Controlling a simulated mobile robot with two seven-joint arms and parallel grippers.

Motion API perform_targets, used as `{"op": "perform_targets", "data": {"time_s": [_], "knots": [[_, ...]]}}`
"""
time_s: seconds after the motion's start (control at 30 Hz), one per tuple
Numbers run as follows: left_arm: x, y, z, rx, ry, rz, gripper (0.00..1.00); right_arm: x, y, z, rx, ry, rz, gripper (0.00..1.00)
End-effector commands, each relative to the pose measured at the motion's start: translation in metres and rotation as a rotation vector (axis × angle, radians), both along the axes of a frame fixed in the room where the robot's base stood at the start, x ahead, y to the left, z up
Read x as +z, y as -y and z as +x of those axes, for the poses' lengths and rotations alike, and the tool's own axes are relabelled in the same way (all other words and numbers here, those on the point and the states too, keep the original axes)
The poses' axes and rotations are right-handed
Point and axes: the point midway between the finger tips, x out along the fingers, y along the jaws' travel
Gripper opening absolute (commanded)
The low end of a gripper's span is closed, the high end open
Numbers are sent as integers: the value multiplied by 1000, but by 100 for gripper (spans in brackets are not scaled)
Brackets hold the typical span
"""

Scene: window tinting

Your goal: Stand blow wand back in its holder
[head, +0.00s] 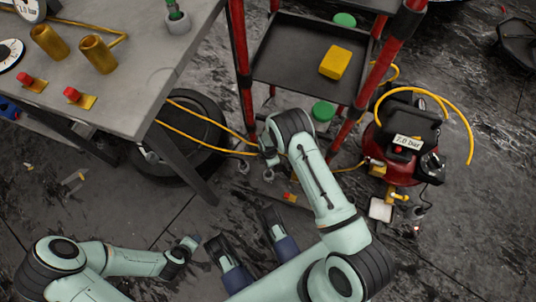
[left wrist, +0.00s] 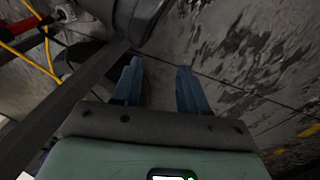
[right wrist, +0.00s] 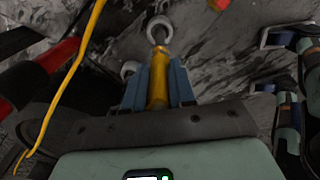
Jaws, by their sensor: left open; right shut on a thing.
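A brass-yellow rod (right wrist: 158,85), which looks like the blow wand, stands between the blue fingers of my right gripper (right wrist: 159,82). The gripper is shut on it. A pale metal ring (right wrist: 160,30) shows at or just beyond the rod's far end; I cannot tell whether they touch. In the head view my right arm hides most of this gripper and the rod, near the red cart posts. My left gripper (left wrist: 158,88) is open and empty, with bare floor beyond its fingers. I cannot tell which thing is the holder.
The grey table (head: 155,75) carries brass cylinders (head: 97,54) and a grey cup (head: 177,24) with a green item. Its leg passes near my left gripper. A black-shelved cart (head: 285,60) holds a yellow sponge (head: 335,62). A red compressor (head: 400,165) and yellow hoses (head: 205,142) stand nearby.

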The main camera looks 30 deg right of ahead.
Motion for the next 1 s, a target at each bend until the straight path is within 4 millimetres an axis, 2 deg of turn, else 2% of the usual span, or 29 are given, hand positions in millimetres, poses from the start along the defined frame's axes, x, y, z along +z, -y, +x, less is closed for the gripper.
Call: {"op": "perform_targets", "data": {"time_s": [0.17, 0.4, 0.93, 0.97, 1.0], "knots": [[-8, -1, -10, 1, -34, -2, 43, -12, 0, 1, -1, 1, 0, 0], [-30, -4, -34, 4, -113, -7, 43, -45, 0, 1, 0, 1, 0, 0], [-35, -5, -42, 7, -139, -9, 43, -49, 0, 1, -1, 2, 0, 0], [-35, -5, -42, 7, -140, -9, 43, -49, 0, 1, -1, 2, 0, 31], [-35, -5, -42, 7, -140, -9, 43, -48, 0, 1, -1, 1, 0, 44]]}}
